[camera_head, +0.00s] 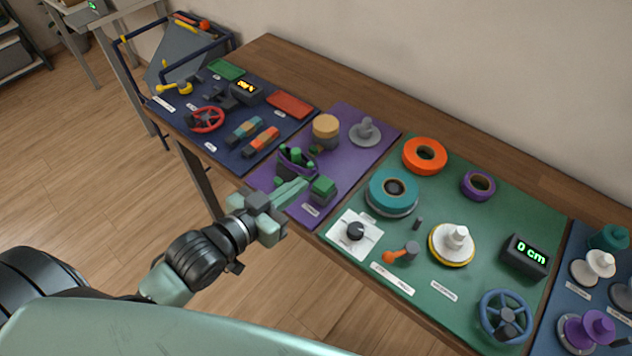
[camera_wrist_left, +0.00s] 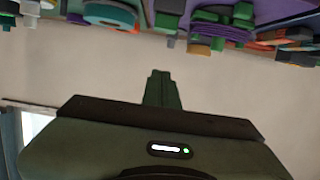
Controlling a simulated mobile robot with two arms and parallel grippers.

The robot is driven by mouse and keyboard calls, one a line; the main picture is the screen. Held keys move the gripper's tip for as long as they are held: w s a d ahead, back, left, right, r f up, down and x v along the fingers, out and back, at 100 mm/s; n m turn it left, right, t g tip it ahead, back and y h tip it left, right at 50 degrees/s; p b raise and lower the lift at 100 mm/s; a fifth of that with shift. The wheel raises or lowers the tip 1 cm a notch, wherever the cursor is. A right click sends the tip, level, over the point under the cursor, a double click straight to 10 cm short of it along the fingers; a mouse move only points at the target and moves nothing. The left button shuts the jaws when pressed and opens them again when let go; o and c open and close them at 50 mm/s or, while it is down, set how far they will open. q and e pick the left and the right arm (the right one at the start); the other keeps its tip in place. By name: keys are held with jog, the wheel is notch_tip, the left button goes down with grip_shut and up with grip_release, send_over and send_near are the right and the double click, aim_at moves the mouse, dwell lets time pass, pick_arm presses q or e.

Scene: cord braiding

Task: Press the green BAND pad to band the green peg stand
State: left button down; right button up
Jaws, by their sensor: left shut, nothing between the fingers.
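My left gripper (camera_head: 298,186) is shut and empty over the front edge of the purple mat (camera_head: 351,160). A purple holder with dark green pegs (camera_head: 293,160) stands just beyond the fingers, and a green block (camera_head: 323,187) is just to their right. I cannot tell from the head view whether the fingers touch either. In the left wrist view the shut fingers (camera_wrist_left: 162,90) point toward the table items, with a visible gap. A flat green pad (camera_head: 227,70) lies on the navy mat. The small labels are unreadable, so I cannot tell which green piece is the BAND pad.
A tan round spool (camera_head: 326,127) and a grey knobbed disc (camera_head: 365,131) stand behind on the purple mat. The green mat to the right holds a teal ring (camera_head: 394,188), a white dial plate (camera_head: 354,234) and a display (camera_head: 526,256). Open floor lies left of the table.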

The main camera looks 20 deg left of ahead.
pick_arm(q)
send_over(324, 186)
jog(key=s+a, duration=0.1)
jog(key=shift+a+f+p, duration=0.1)
jog(key=shift+f+p, duration=0.35)
jog(key=shift+f, duration=0.3)
jog(key=f, duration=0.3)
jog(key=shift+s, duration=0.25)
jog(key=shift+s+f, duration=0.1)
jog(key=shift+f, duration=0.5)
pick_arm(e)
jog(key=shift+s+a+r, duration=0.1)
jog(key=shift+a+r, duration=0.2)
jog(key=shift+r, duration=0.25)
jog(key=shift+d, duration=0.15)
